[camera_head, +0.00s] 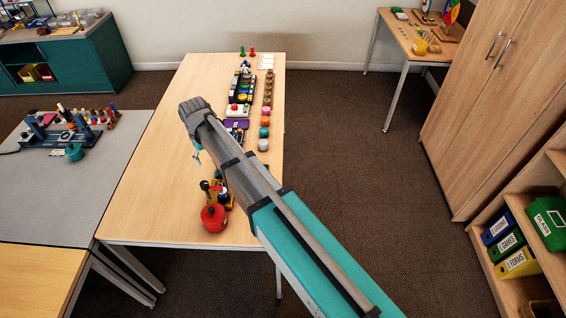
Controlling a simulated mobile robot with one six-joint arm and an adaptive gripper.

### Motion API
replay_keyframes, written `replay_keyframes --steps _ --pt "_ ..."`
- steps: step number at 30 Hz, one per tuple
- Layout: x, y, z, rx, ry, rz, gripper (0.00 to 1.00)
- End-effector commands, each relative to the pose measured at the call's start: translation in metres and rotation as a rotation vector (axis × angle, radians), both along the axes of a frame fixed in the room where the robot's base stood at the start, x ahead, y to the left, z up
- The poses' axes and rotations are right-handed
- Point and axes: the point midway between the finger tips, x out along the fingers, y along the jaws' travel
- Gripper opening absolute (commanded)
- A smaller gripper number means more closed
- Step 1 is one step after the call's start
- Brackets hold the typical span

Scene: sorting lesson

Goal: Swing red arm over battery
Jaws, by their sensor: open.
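My arm reaches from the lower right up over the wooden table (150,200). I cannot make out a red arm or a battery for certain. A round red object (213,218) sits near the table's front edge, beside a small yellow piece with dark knobs (220,192). My arm may hide other things on the table.
A row of small coloured items (264,132) and dark trays of parts (241,90) line the table's right side. A grey table (45,200) with a blue apparatus (55,135) stands left. A wooden cabinet (485,90) stands right. The table's left half is bare.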

Motion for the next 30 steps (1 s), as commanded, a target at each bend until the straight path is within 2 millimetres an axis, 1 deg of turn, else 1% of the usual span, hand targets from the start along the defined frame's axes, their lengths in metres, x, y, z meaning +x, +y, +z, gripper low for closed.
replay_keyframes --steps 1,17,30 --pt "0.000 -0.009 -0.001 0.000 0.000 -0.012 0.81" --pt "0.002 -0.083 -0.004 0.000 0.000 -0.120 0.81" --pt "-0.003 -0.144 -0.008 0.000 0.000 -0.212 0.81"
